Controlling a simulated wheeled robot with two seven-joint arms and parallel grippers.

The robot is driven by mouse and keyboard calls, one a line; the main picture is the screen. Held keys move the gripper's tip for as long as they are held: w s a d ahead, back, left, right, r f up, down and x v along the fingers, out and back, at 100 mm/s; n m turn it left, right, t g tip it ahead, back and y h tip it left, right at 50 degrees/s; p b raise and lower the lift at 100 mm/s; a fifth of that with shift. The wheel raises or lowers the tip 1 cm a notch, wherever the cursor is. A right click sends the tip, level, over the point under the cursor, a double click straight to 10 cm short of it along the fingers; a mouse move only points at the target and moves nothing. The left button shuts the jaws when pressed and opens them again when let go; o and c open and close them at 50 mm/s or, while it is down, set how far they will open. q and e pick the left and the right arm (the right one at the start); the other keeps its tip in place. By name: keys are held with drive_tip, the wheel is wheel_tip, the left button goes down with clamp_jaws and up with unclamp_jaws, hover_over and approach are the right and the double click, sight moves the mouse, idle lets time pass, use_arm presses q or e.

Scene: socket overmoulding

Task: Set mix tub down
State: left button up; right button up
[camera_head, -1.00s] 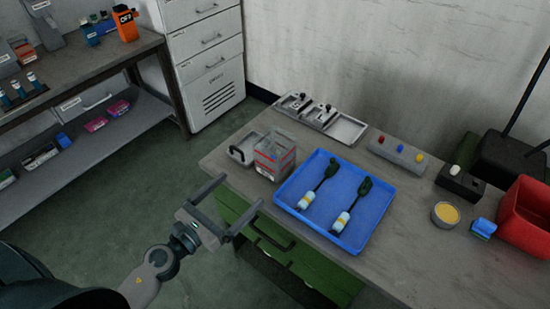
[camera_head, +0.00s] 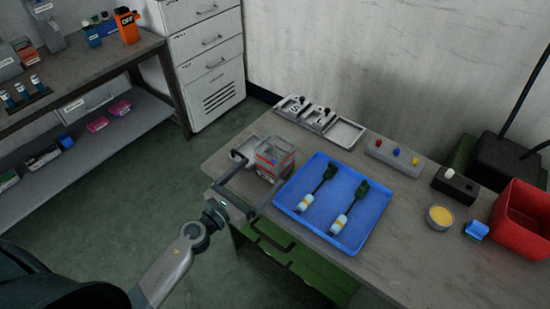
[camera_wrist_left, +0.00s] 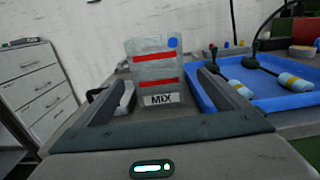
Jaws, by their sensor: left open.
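The mix tub (camera_head: 272,158) is a clear box with red stripes, standing upright on the workbench just left of the blue tray. In the left wrist view the tub (camera_wrist_left: 156,72) shows a white MIX label, a blue dot and two red bands, straight ahead between the fingers. My left gripper (camera_head: 263,182) is open at the bench's front left edge, its fingers pointing toward the tub. In the left wrist view the open fingers (camera_wrist_left: 160,95) lie left and right of the tub's lower part. Whether they touch it I cannot tell. My right gripper is out of view.
The blue tray (camera_head: 361,230) holds two corded sockets close to the right finger. A small grey dish (camera_head: 240,150) is left of the tub. Grey moulds (camera_head: 318,116), a button box (camera_head: 394,157), a yellow-filled cup (camera_head: 440,216) and a red bin (camera_head: 520,214) stand further off.

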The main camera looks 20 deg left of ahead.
sight(266, 168)
use_arm(q)
drive_tip(key=shift+x, duration=1.7)
drive_tip(key=shift+p, duration=0.3)
drive_tip(key=shift+w+d+r+p, duration=0.2)
drive_tip(key=shift+w+p, duration=0.1)
drive_tip(key=shift+w, duration=0.3)
drive_tip(key=x, duration=0.3)
drive_tip(key=shift+w+a+p, duration=0.1)
drive_tip(key=shift+a+p, duration=0.05)
drive_tip(key=shift+p, duration=0.25)
drive_tip(key=shift+w+f, duration=0.1)
drive_tip(key=shift+w, duration=0.3)
drive_tip(key=c, duration=1.2)
